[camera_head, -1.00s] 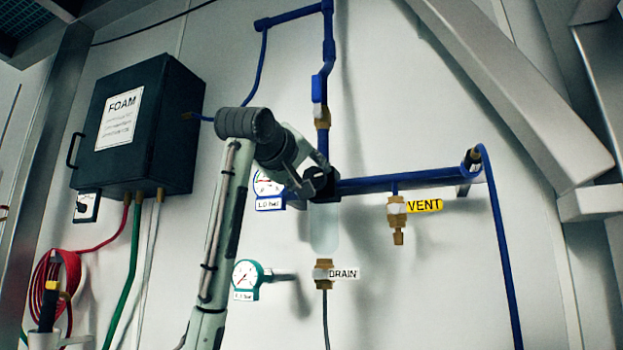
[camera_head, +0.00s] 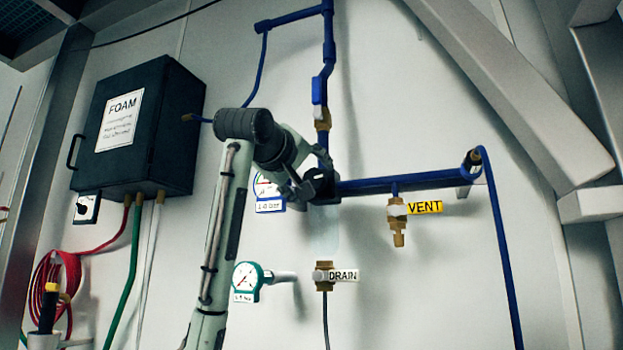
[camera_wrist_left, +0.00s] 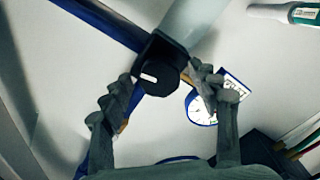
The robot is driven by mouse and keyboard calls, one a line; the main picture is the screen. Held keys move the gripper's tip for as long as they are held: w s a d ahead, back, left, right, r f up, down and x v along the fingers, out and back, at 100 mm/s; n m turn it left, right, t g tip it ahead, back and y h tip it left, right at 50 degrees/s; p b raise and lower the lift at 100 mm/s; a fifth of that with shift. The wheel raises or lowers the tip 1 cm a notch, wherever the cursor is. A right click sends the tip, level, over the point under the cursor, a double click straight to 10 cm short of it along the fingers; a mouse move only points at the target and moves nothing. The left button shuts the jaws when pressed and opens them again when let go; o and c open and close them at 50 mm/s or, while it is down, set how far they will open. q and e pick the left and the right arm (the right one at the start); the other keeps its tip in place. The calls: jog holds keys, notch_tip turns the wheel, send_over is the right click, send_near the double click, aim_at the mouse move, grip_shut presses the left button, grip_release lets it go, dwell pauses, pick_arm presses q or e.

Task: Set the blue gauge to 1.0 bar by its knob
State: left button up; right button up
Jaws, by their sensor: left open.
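The blue gauge (camera_head: 263,190) has a white dial and a "1.0 bar" label, and my left arm partly covers it. In the left wrist view the blue gauge (camera_wrist_left: 200,109) is right of the knob; its reading is too small to tell. The black knob (camera_wrist_left: 155,78) has a white mark and sits on a black block on the blue pipe. My left gripper (camera_head: 316,178) is open at the knob. In the wrist view its fingers stand on either side of the knob, apparently not clamped on it. My right gripper is not in view.
A teal gauge (camera_head: 245,281) and a DRAIN fitting (camera_head: 324,277) are below. A VENT valve (camera_head: 397,211) hangs from the blue pipe (camera_head: 420,182) at right. A dark FOAM box (camera_head: 140,128) is at left. A grey diagonal beam (camera_head: 500,80) crosses the upper right.

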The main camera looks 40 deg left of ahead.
pick_arm(q)
jog(key=v, duration=1.1)
jog(key=shift+s, duration=0.35)
jog(key=shift+f, duration=0.1)
